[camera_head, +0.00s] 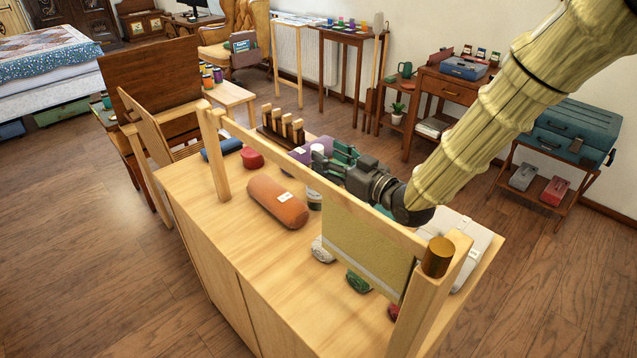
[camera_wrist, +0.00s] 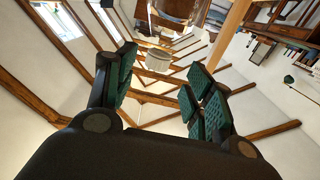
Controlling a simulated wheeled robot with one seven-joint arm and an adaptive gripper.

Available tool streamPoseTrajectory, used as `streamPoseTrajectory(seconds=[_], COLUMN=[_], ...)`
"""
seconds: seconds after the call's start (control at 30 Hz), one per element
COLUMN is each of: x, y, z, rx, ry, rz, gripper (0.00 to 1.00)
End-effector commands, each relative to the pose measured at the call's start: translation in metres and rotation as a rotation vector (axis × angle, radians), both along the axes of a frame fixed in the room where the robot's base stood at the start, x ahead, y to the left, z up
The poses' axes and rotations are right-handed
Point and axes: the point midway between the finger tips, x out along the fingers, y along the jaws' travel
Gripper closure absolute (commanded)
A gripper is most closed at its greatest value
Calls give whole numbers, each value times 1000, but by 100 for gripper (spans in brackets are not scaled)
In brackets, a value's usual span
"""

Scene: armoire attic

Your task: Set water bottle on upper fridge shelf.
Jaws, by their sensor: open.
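My gripper (camera_head: 333,160) is open above the wooden cabinet top, with its green-padded fingers pointing left in the head view. In the wrist view my gripper (camera_wrist: 158,82) has its fingers spread wide with nothing between them. I cannot pick out a water bottle for certain. A small labelled jar-like thing (camera_head: 314,199) stands below the gripper, partly hidden by the wooden rail. A purple labelled thing (camera_head: 298,156) lies just behind and left of the fingers. No fridge or fridge shelf can be made out in either view.
An orange labelled roll (camera_head: 277,201), a red round thing (camera_head: 252,158) and a dark wooden rack (camera_head: 283,128) are on the cabinet top (camera_head: 215,238). A raised wooden rail (camera_head: 280,163) crosses in front of my arm. A yellowish panel (camera_head: 365,247) hangs below it.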

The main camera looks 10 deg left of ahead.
Motion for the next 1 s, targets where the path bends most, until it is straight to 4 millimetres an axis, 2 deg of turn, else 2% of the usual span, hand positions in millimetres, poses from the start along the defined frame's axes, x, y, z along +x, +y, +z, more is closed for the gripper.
streamPoseTrajectory(seconds=[0.4, 0.7, 0.77, 1.0], x=[28, 31, 31, 31], y=[37, 40, 40, 40], z=[-6, -7, -7, -7], rx=[0, 1, 1, 0], ry=[-1, -1, -1, 0], rz=[0, 0, 0, -1], gripper=[47, 47, 54, 98])
